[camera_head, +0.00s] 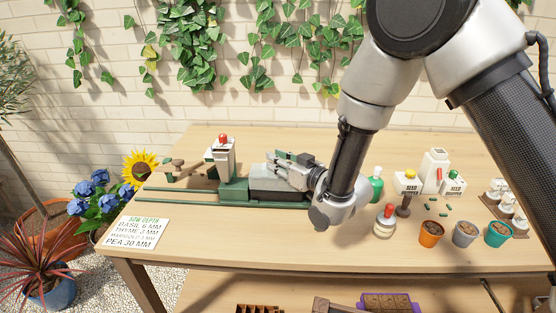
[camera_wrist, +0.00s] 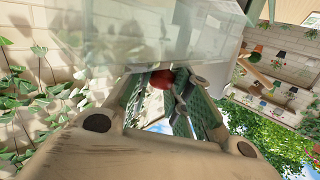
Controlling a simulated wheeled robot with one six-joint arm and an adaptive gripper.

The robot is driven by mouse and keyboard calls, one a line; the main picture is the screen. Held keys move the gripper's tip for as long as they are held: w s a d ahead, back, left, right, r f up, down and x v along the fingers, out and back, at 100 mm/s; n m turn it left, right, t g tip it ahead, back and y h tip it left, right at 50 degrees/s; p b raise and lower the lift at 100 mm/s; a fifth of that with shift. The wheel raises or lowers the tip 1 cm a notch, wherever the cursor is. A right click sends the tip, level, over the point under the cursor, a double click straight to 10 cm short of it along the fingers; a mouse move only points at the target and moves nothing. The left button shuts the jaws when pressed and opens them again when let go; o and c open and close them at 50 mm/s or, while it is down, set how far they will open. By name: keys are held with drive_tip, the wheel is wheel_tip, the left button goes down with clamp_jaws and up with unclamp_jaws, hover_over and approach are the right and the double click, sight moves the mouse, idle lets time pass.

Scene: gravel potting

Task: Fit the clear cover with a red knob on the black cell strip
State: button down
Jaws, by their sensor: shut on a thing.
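In the wrist view, my gripper (camera_wrist: 165,88) is shut on the red knob (camera_wrist: 162,78). A large clear, pale green panel (camera_wrist: 170,30), apparently the clear cover, fills the top of that view beside the knob. In the head view, my gripper (camera_head: 284,158) points left, low over the green rig on the table. The fingers hide the held knob in the head view.
A white holder with a red knob (camera_head: 222,145) stands left of my gripper on the green base (camera_head: 234,187). To the right are a green bottle (camera_head: 376,188), a red-topped jar (camera_head: 385,222), seed boxes and small pots (camera_head: 431,234). A sowing-depth card (camera_head: 135,232) lies front left.

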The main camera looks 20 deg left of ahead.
drive_tip(key=shift+f, duration=0.35)
idle(0.4)
drive_tip(key=c, duration=1.3)
unclamp_jaws()
drive_tip(key=shift+o, duration=0.2)
drive_tip(key=o, duration=0.4)
drive_tip(key=shift+r, duration=3.5)
